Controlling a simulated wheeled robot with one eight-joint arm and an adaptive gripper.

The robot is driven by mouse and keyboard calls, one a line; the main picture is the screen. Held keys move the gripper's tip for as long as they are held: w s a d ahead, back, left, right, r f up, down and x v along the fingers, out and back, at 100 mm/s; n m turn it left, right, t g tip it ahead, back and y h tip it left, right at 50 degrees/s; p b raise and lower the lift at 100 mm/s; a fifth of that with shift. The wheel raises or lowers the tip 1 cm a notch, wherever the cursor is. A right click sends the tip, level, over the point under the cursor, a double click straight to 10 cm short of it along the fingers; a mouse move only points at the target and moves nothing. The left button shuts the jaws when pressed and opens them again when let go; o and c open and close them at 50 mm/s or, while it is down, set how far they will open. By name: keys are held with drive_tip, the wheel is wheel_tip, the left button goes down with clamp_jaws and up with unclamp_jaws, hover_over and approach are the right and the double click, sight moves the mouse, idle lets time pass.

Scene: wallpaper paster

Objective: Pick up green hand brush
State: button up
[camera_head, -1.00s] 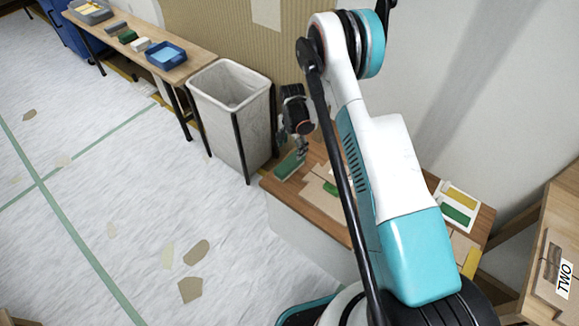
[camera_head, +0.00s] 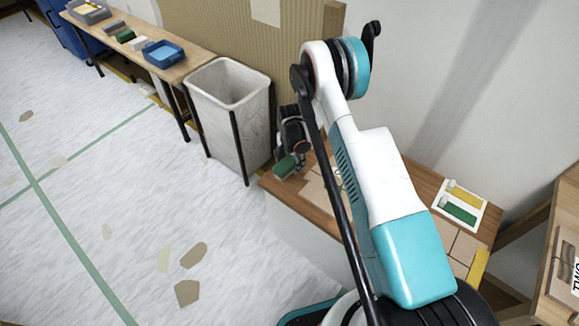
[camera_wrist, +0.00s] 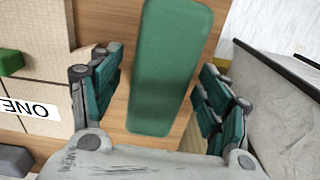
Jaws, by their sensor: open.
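The green hand brush (camera_wrist: 169,65) lies on the wooden table and shows large in the wrist view as a long green block with rounded corners. Its far end runs out of the top of that view. My gripper (camera_wrist: 158,105) is open, with one finger on each side of the brush and visible gaps between. In the head view the brush (camera_head: 286,165) is at the table's left corner, and my gripper (camera_head: 291,150) is right over it, partly covering it.
A tall grey bin (camera_head: 238,130) stands just left of the table; its side also shows in the wrist view (camera_wrist: 275,105). A cardboard piece (camera_wrist: 45,80) with a "ONE" label lies beside the brush.

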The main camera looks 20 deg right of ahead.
sight(289, 160)
drive_tip(key=shift+r, duration=0.1)
drive_tip(key=c, duration=1.2)
wheel_tip(289, 160, up, 20)
drive_tip(key=p, duration=0.6)
drive_tip(key=shift+p, duration=0.4)
